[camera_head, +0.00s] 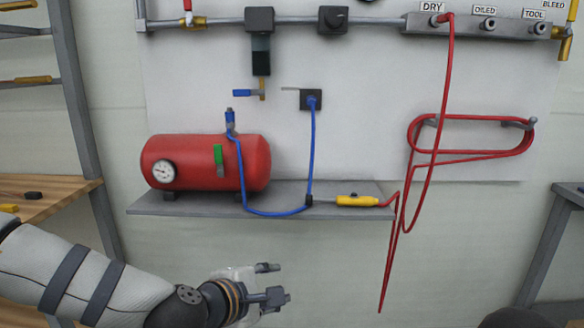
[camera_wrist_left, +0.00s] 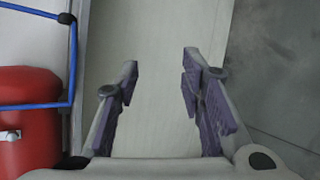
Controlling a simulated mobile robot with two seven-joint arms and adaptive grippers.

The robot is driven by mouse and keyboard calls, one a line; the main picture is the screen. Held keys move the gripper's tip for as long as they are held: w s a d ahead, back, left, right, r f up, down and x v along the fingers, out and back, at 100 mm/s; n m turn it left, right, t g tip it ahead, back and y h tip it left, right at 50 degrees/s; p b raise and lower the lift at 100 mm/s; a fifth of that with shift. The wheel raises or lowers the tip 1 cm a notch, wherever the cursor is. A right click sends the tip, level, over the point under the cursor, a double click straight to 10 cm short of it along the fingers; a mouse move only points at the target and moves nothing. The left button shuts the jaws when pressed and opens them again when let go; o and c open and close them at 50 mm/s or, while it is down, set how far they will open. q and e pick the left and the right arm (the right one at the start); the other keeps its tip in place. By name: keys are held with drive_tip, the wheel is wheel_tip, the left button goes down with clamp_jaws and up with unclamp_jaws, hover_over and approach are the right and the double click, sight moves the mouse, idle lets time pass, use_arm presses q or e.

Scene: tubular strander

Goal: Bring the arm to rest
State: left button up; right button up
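My left arm (camera_head: 85,275) comes in from the lower left of the head view, in front of and below the grey shelf. My left gripper (camera_head: 275,283) points to the right, with its fingers apart and nothing between them. In the left wrist view the left gripper (camera_wrist_left: 158,95) shows two spread fingers with purple pads, and only pale wall and floor lie behind them. My right gripper does not show in either view; a dark rounded part sits at the lower right edge of the head view, and I cannot tell what it is.
A grey shelf (camera_head: 165,208) holds a red tank (camera_head: 205,163) and a yellow-handled tool (camera_head: 357,201). A red hose (camera_head: 390,270) hangs below the shelf's right end. A wooden-topped bench (camera_head: 45,200) stands at left.

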use_arm(q)
drive_tip(key=s+a+f+m+g+y+p, duration=0.1)
drive_tip(key=s+a+f+m+g, duration=0.3)
drive_tip(key=s+f, duration=0.8)
drive_tip(key=s+a+f+m+g+y+p, duration=0.1)
drive_tip(key=s+f+m+g, duration=0.5)
drive_tip(key=s, duration=0.9)
drive_tip(key=s+a+f+m+g+y+p, duration=0.1)
drive_tip(key=s+a+m+y, duration=0.1)
drive_tip(key=s+a, duration=0.4)
drive_tip(key=s+a+m+g+y, duration=0.1)
drive_tip(key=s+a+m, duration=0.3)
drive_tip(key=s, duration=1.1)
drive_tip(key=a, duration=0.3)
drive_tip(key=shift+s+a+f+m+g+y+p, duration=0.2)
drive_tip(key=shift+a+f+m+g+y+p, duration=0.1)
drive_tip(key=shift+f+g+y+p, duration=0.1)
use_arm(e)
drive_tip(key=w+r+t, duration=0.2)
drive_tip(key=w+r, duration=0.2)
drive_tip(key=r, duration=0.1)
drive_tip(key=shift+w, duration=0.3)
